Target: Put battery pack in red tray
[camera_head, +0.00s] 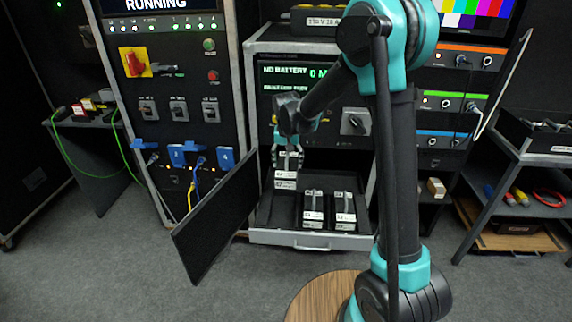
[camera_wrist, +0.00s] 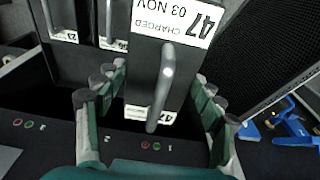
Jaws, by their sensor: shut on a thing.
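My gripper (camera_head: 287,150) is shut on a dark battery pack (camera_head: 286,177) with a white label, at the left side of the pulled-out drawer (camera_head: 310,240) in the rack. In the wrist view, my gripper's fingers (camera_wrist: 155,98) stand on both sides of the pack's grey handle (camera_wrist: 166,85). The held pack's label (camera_wrist: 180,20) reads 47, CHARGED, 03 NOV. I cannot tell whether the pack's lower end is clear of its slot. I cannot make out a red tray for certain; small red items (camera_head: 88,104) lie on the left side table.
Two other packs (camera_head: 313,208) (camera_head: 344,208) stand in the drawer. An open black mesh door (camera_head: 215,220) juts out left of it. A round wooden top (camera_head: 315,295) is in front. A shelf cart (camera_head: 525,160) stands at right. Grey floor is free at front left.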

